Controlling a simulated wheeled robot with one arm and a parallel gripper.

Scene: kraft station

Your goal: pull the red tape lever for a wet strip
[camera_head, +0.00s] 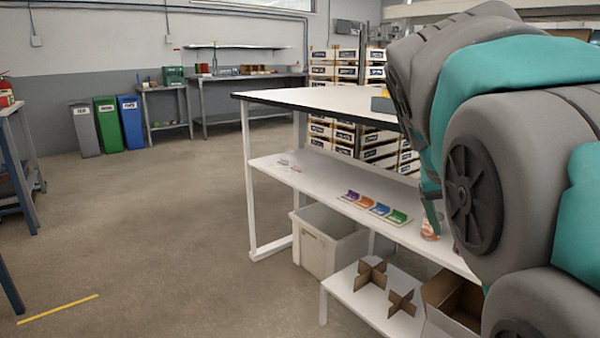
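I cannot make out a red tape lever or a tape dispenser in this view. My own grey and teal arm fills the right side and hides much of the workbench there. A small grey-blue object (382,103) sits on the top, partly hidden by my arm.
The bench's lower shelf (318,178) holds a row of coloured pieces (376,206) and an orange-and-white container (430,226). Below are a white bin (318,256) and a low stand (345,293) with cardboard dividers (371,272). Open floor lies left; stacked crates (323,72) stand behind.

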